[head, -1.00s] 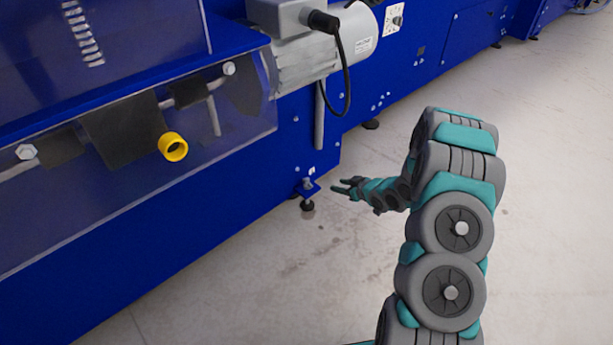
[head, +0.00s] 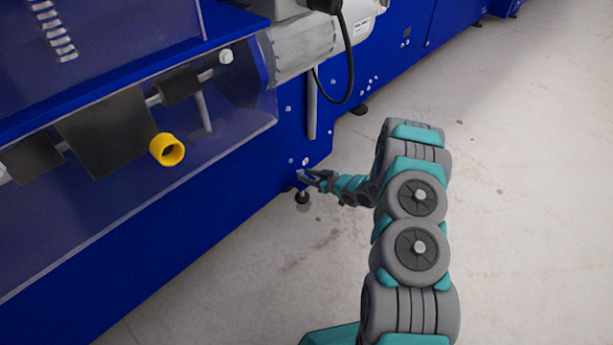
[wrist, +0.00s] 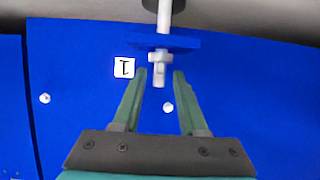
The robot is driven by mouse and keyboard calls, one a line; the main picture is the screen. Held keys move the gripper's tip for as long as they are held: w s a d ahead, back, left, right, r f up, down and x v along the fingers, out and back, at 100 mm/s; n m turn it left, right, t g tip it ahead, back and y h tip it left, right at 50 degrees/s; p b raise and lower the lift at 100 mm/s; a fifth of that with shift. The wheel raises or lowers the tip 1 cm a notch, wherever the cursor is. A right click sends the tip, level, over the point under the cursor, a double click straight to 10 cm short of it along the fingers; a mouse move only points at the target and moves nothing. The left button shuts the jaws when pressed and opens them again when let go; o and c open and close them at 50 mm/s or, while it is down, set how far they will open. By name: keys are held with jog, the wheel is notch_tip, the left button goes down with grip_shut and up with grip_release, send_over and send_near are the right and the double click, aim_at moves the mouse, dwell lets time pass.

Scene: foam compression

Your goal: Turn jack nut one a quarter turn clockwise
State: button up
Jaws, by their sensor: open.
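The jack nut (wrist: 160,58) is a small grey hex nut on a jack rod, against a blue bracket (wrist: 178,44) in the wrist view. The short rod end (wrist: 159,78) sticks out past it. A white label (wrist: 124,67) with an inverted 1 is on the blue panel beside it. My gripper (wrist: 160,73) is open, its green fingertips on either side of the rod end, just short of the nut. Contact cannot be made out. In the head view my gripper (head: 312,178) is at the machine's lower corner; the nut is too small to tell there.
The black jack foot (head: 302,197) stands on the floor below the bracket. The blue machine (head: 230,240) fills the left side, with a yellow-ended tube (head: 167,149) and a hanging black cable (head: 348,75). The grey floor (head: 520,190) to the right is clear.

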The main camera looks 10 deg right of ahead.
jog(key=shift+w+a+f, duration=0.15)
jog(key=shift+w+a, duration=0.05)
jog(key=shift+w, duration=0.1)
jog(key=shift+c, duration=0.4)
grip_shut()
